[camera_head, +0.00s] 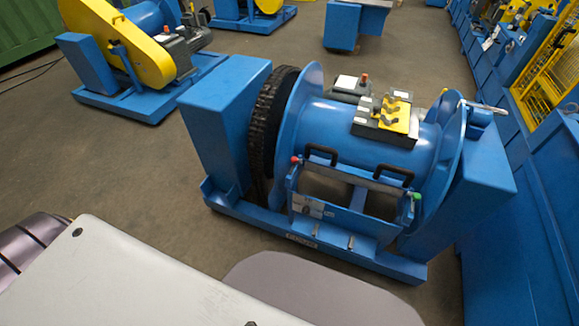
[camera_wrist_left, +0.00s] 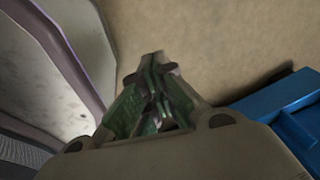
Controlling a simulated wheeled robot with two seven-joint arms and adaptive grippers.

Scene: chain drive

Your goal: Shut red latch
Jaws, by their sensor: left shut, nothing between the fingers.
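The red-tipped latch (camera_head: 295,160) sits at the upper left corner of the blue front frame on the drum machine (camera_head: 362,133). Its knob is small, and I cannot tell whether it is shut. A green-tipped latch (camera_head: 416,196) sits at the frame's right end. Two black handles, one on the left (camera_head: 320,152) and one on the right (camera_head: 394,174), stand between them. My left gripper (camera_wrist_left: 154,62) shows only in the left wrist view; its fingers are together and empty, above bare floor, apart from the latch. My right gripper is in neither view.
A blue machine edge (camera_wrist_left: 275,100) lies at the right of the left wrist view. A machine with a yellow guard (camera_head: 125,45) stands at the back left. Blue benches with yellow mesh (camera_head: 550,65) line the right. Floor left of the drum machine (camera_head: 125,165) is clear.

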